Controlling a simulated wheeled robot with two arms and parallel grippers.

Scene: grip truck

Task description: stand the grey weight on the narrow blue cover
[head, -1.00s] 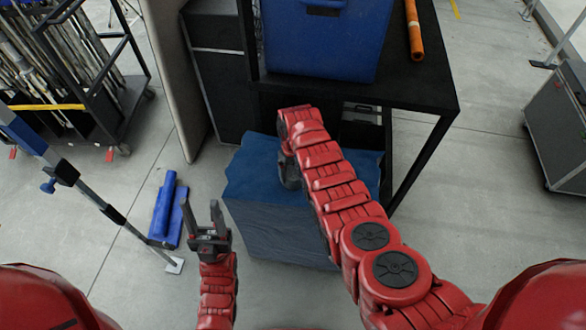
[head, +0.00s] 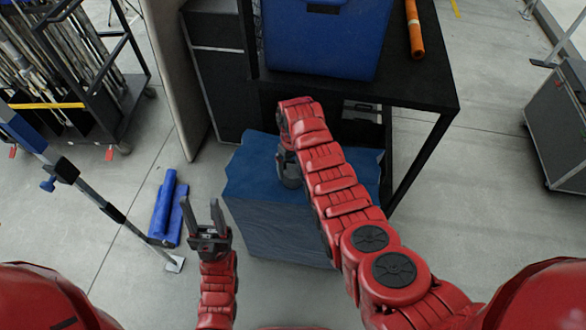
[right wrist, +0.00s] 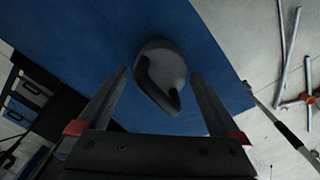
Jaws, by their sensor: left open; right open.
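The grey weight (head: 291,178), with a loop handle, stands on top of the blue cover (head: 262,225), near its far side. In the right wrist view the weight (right wrist: 163,68) shows from above on the blue cloth (right wrist: 85,35), inside its edges. My right gripper (right wrist: 159,77) is open, its fingers apart on either side of the weight's outline with gaps visible. In the head view the right arm's end hides part of the weight. My left gripper (head: 203,216) is open and empty, left of the blue cover.
A black table (head: 425,95) bears a blue bin (head: 325,40) and an orange roll (head: 414,30), behind the cover. Blue rolls (head: 168,207) lie on the floor at left, beside a stand leg (head: 110,212). A rack cart (head: 75,110) stands far left.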

